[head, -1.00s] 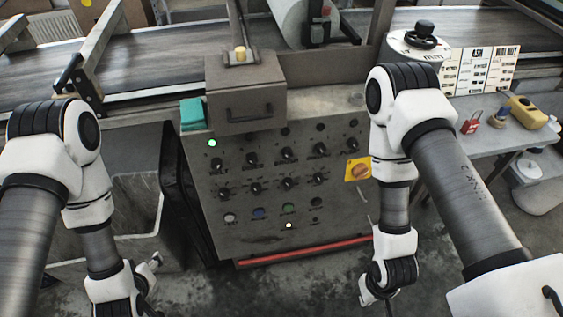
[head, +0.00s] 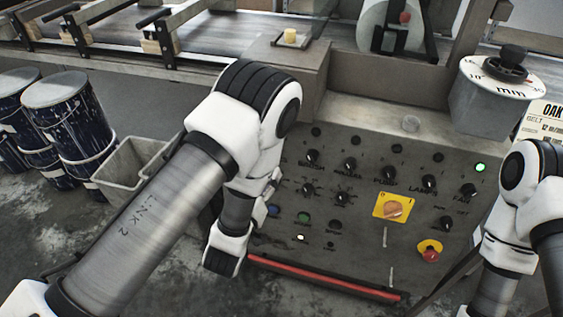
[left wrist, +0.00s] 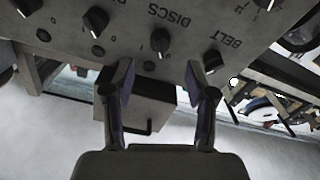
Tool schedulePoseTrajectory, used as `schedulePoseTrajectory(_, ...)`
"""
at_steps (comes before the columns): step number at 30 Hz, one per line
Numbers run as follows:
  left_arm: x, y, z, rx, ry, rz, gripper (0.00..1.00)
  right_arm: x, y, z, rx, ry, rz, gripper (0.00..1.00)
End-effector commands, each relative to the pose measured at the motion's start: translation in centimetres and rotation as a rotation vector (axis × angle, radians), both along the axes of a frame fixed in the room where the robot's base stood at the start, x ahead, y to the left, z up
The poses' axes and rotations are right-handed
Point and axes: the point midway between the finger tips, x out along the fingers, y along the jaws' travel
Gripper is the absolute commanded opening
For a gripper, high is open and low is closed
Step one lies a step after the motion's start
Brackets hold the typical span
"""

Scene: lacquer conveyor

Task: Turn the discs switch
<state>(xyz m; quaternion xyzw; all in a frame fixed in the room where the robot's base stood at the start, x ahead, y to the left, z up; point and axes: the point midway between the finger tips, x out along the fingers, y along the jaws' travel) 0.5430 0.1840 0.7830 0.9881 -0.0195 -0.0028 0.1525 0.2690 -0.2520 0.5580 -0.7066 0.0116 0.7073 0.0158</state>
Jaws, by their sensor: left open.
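In the left wrist view the panel appears upside down. The DISCS switch (left wrist: 162,40), a black pointer knob, stands beneath its printed label, with a dark lamp (left wrist: 149,66) near it. My left gripper (left wrist: 159,66) is open and empty, its two fingers pointing at the panel. The DISCS switch lies ahead of the fingertips, lined up between them in the picture and seemingly apart from them. In the head view my left arm covers that part of the panel, hiding the switch and the left gripper. My right arm is at the right edge; its gripper is out of view.
The BELT knob (left wrist: 213,60) sits close beside the right finger, near a lit lamp (left wrist: 234,82). Another black knob (left wrist: 96,18) is on the left. Paint drums (head: 62,95) stand left.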

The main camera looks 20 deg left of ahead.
Motion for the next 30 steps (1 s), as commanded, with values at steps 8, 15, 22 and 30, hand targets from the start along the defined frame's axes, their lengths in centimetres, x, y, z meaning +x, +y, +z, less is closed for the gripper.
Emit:
schedulePoseTrajectory(8, 4.3, -0.1, 0.2, -0.002, -0.005, 0.002, 0.57, 0.0, 0.0, 0.2, 0.000, -0.001, -0.001, 0.00)
schedulePoseTrajectory(15, 7.5, -0.2, 0.1, -0.001, -0.001, 0.000, 0.57, 0.0, 0.0, 0.2, 0.000, -0.001, -0.001, 0.00)
schedulePoseTrajectory(22, 7.7, -0.3, 0.0, 0.000, 0.001, 0.001, 0.57, 0.0, 0.0, 0.2, 0.000, 0.000, -0.001, 0.00)
schedulePoseTrajectory(30, 7.7, -0.3, 0.0, 0.000, 0.001, 0.001, 0.00, 0.0, 0.0, 0.2, 0.000, 0.000, -0.001, 0.00)
